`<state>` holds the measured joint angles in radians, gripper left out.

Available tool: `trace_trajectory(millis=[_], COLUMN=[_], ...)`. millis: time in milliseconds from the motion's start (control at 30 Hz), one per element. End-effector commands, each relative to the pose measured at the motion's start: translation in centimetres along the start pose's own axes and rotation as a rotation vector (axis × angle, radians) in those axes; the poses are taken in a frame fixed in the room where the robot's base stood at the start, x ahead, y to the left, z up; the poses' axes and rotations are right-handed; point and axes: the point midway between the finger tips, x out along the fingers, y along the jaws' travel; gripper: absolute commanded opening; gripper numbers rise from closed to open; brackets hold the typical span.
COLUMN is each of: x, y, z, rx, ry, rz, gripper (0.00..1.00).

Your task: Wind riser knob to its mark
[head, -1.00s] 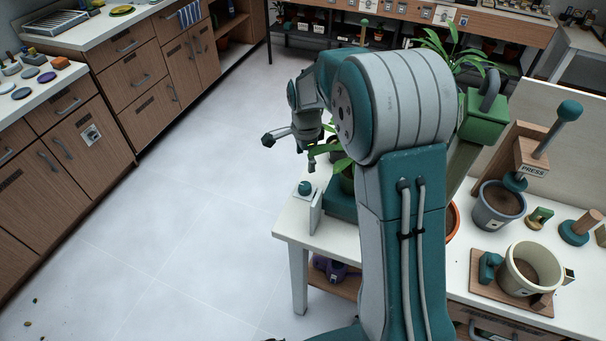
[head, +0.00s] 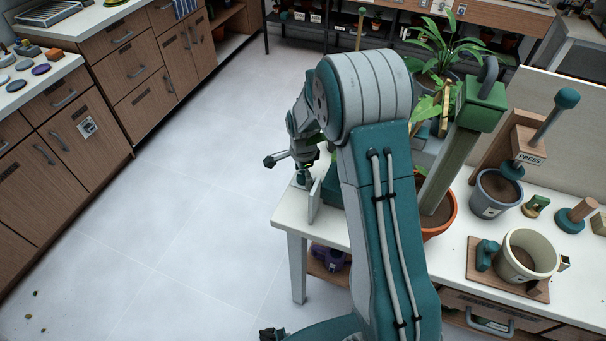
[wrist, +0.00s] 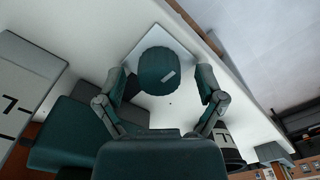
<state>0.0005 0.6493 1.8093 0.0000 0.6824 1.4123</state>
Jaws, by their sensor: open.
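The riser knob (wrist: 158,68) is a round teal knob with a pale line near its edge. A pale panel with black marks (wrist: 22,95) shows at the left of the wrist view.
An upright white plate (head: 315,200) stands beside the knob. A terracotta pot (head: 437,220), a leafy palm (head: 440,50) and a post with a green top (head: 481,105) are behind my arm. A press (head: 530,150) and a cream pot (head: 527,255) stand right.

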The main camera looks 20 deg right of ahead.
Motion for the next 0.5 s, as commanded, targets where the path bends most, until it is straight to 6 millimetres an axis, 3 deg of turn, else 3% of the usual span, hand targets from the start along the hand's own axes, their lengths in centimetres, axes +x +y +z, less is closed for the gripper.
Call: trace_trajectory(millis=[33,200,500], x=[-0.02,-0.03,0.05], y=[-0.01,-0.02,-0.1], z=[0.0,0.0,-0.02], rx=[0.0,0.0,-0.009], ry=[0.0,0.0,0.0], rz=[0.0,0.0,-0.001], gripper=[0.83,0.08,0.05])
